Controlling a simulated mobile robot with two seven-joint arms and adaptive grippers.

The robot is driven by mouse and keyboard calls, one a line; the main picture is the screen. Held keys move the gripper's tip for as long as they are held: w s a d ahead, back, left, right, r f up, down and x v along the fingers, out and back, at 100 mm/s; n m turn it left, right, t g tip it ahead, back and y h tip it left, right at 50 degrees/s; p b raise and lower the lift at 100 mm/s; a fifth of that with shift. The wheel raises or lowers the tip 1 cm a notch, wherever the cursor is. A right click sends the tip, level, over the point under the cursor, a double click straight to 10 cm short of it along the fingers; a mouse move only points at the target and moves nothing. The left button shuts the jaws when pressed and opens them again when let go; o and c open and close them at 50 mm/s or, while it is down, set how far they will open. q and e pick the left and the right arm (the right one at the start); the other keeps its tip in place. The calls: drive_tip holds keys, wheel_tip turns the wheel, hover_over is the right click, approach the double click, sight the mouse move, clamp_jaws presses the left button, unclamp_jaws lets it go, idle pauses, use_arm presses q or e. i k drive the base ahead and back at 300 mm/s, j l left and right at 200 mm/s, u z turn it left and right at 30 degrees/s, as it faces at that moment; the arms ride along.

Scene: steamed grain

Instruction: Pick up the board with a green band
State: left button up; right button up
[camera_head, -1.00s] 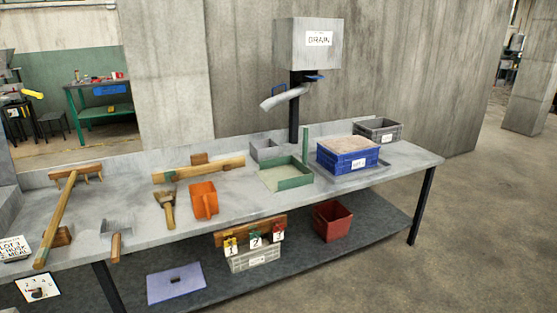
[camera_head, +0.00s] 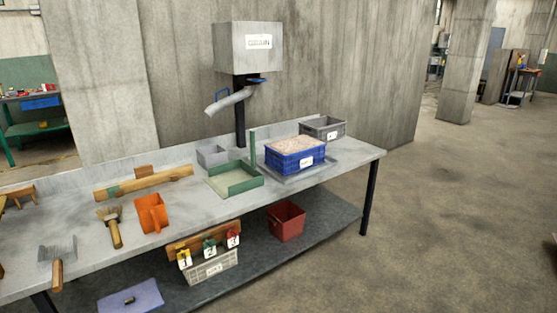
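A long wooden board (camera_head: 158,181) with a green band near its left end lies on the grey workbench (camera_head: 200,214), towards the back wall edge. A small wooden block (camera_head: 143,171) shows just behind it. Neither of my grippers is in view.
Open floor (camera_head: 450,220) lies right of the bench.

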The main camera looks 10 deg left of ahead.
sight(145, 178)
drive_tip(key=i+l, duration=0.1)
drive_tip(key=i, duration=0.35)
drive_tip(key=i+l, duration=0.1)
drive_tip(key=i, duration=0.4)
